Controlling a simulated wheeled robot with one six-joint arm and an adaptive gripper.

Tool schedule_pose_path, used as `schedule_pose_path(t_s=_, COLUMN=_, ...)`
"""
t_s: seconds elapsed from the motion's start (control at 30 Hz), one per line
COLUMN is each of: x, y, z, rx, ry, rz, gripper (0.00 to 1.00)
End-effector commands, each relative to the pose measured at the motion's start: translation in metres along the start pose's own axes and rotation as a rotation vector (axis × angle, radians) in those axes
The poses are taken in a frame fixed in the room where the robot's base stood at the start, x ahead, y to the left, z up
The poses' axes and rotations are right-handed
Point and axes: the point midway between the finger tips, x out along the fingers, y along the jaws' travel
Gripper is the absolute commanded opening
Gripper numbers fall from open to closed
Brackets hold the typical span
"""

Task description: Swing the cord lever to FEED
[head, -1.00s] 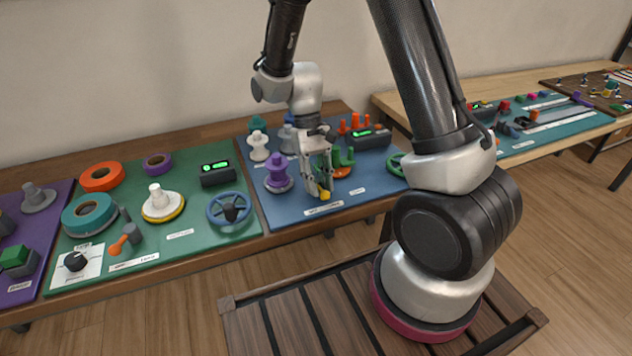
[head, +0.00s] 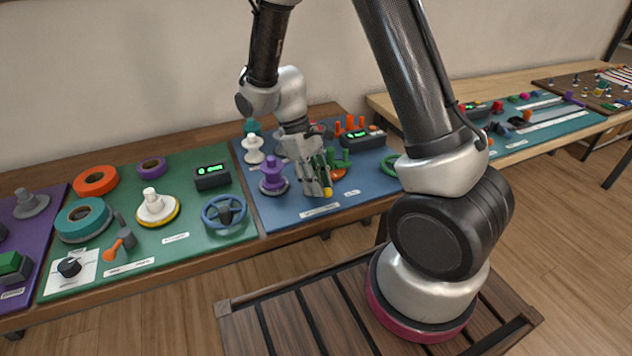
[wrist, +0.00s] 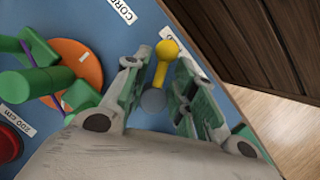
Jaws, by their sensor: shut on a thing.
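The cord lever shows in the wrist view as a yellow arm with a round knob (wrist: 165,52) on a grey pivot. In the head view its yellow tip (head: 328,191) shows at the front of the blue board (head: 285,212). My gripper (head: 318,188) is shut on the lever, with its green-padded fingers on either side of it; it also shows in the wrist view (wrist: 158,78). A white label reading CORD (wrist: 122,10) lies near the lever. Another label beside the knob is partly hidden, and I cannot read FEED.
A purple spool (head: 273,175) stands left of my gripper. Green pegs on an orange disc (wrist: 75,65) and a red button (wrist: 8,145) are close by in the wrist view. A green board (head: 120,205) with a blue handwheel (head: 224,212) lies further left.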

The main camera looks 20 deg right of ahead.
Motion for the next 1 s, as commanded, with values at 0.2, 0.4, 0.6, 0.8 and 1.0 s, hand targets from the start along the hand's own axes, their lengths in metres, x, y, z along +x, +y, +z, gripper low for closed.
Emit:
schedule_pose_path(t_s=0.2, x=0.0, y=0.0, z=0.0, rx=-0.001, ry=0.001, rz=0.001, gripper=0.03)
schedule_pose_path(t_s=0.4, x=0.0, y=0.0, z=0.0, rx=0.0, ry=0.001, rz=0.001, gripper=0.43)
schedule_pose_path(t_s=0.6, x=0.0, y=0.0, z=0.0, rx=0.0, ry=0.0, rz=0.0, gripper=0.43)
schedule_pose_path(t_s=0.8, x=-0.012, y=0.001, z=-0.001, rx=0.0, ry=0.003, rz=0.001, gripper=0.43)
schedule_pose_path(t_s=1.0, x=-0.054, y=0.001, z=-0.002, rx=0.0, ry=0.007, rz=0.002, gripper=0.43)
